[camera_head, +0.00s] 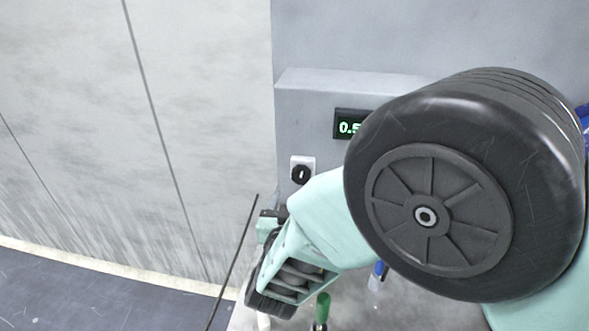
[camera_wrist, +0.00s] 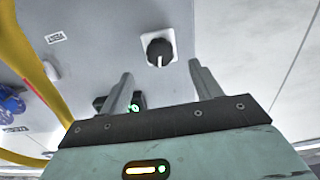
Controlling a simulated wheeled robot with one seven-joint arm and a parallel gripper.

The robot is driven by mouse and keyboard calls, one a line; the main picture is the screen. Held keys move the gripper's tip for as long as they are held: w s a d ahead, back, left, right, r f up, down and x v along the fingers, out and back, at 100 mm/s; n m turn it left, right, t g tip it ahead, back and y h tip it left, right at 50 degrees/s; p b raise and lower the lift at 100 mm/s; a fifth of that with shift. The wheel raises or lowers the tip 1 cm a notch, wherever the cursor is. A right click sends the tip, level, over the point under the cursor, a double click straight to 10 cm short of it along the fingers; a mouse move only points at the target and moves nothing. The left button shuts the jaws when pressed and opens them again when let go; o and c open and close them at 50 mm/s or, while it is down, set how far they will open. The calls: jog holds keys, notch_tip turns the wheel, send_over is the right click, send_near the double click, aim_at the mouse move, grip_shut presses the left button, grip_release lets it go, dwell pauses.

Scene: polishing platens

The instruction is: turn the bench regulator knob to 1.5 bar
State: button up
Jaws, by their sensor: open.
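The regulator knob (camera_head: 300,174) is small, round and black on a pale square plate on the grey panel, with a light pointer mark. It also shows in the wrist view (camera_wrist: 159,50), ahead of my gripper. The digital display (camera_head: 349,125) above it starts with 0.5; my arm hides the rest. In the wrist view the display (camera_wrist: 136,103) is partly behind a finger. My gripper (camera_wrist: 163,82) is open and empty, its fingers apart, with the knob beyond the gap and not between the fingertips. In the head view my arm hides most of the gripper.
A yellow curved pipe or hose (camera_wrist: 28,62) and a blue fitting (camera_wrist: 10,101) are at the left of the wrist view. A green-handled item (camera_head: 322,307) and a blue-topped item (camera_head: 378,270) stand low by my arm. The pale wall (camera_head: 200,110) at left is clear.

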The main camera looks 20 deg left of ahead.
aim_at(300, 178)
jog(key=shift+t, duration=0.3)
jog(key=p+x, duration=0.2)
jog(key=x, duration=0.4)
jog(key=shift+r+p, duration=0.1)
jog(key=shift+p, duration=0.3)
jog(key=shift+x, duration=0.75)
jog(key=c, duration=1)
